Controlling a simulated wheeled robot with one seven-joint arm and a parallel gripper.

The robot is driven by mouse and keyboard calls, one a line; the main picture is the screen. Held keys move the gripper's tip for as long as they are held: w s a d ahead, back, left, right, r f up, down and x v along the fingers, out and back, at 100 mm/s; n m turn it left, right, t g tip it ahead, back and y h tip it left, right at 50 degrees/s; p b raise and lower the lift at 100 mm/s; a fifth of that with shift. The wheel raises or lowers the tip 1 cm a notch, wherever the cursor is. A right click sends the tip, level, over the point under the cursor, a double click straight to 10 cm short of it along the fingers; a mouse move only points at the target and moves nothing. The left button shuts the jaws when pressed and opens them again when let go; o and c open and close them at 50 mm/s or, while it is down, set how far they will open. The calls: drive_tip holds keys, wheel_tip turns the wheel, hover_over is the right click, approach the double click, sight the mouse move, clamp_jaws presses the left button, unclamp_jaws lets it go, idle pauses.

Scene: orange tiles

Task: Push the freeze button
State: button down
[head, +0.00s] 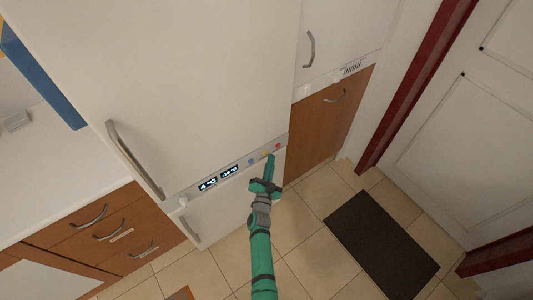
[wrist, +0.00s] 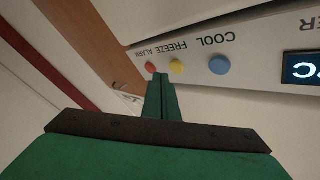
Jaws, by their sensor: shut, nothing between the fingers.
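The freeze button is the yellow round button (wrist: 176,67) on the fridge's control strip, under the upside-down label FREEZE in the wrist view. In the head view the yellow button (head: 264,154) shows just left of my gripper's tip. The blue COOL button (wrist: 219,64) and the red ALARM button (wrist: 150,68) flank it. My green gripper (wrist: 161,76) is shut and empty, its fingers pointing at the strip. In the head view my gripper (head: 271,157) is close to the strip near the yellow and red buttons. I cannot tell whether it touches the panel.
The white fridge (head: 190,70) has a long handle (head: 134,160) and lit displays (head: 218,179) left of the buttons. Wooden drawers (head: 110,230) stand left, and a wooden cabinet (head: 325,125) right. A dark mat (head: 380,245) lies on the tiled floor.

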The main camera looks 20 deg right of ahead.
drive_tip(key=s+d, duration=0.2)
drive_tip(key=s, duration=0.4)
idle(0.4)
drive_tip(key=shift+w, duration=0.1)
